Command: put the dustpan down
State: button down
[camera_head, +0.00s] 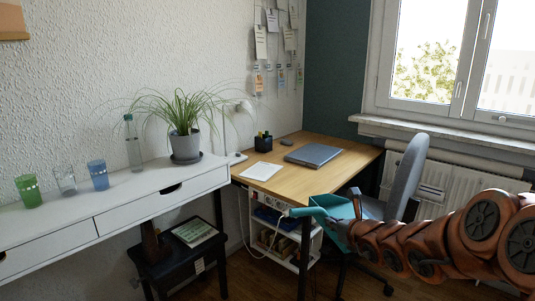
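The teal dustpan (338,206) is in the air in front of the desk's right front edge, at the end of my copper-coloured arm. Its handle (303,212) points left, with a pale tip. My gripper (348,236) is at the dustpan's right and lower side and appears shut on it. The fingers are small and partly hidden, so the exact grip point is unclear.
The wooden desk (288,186) holds a laptop (313,155), paper (263,171), a pen holder and a lamp; its front is clear. A grey chair (408,177) stands behind the dustpan.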

notch_tip(320, 180, up, 18)
jog(key=p, duration=1.6)
jog(key=shift+f, duration=0.1)
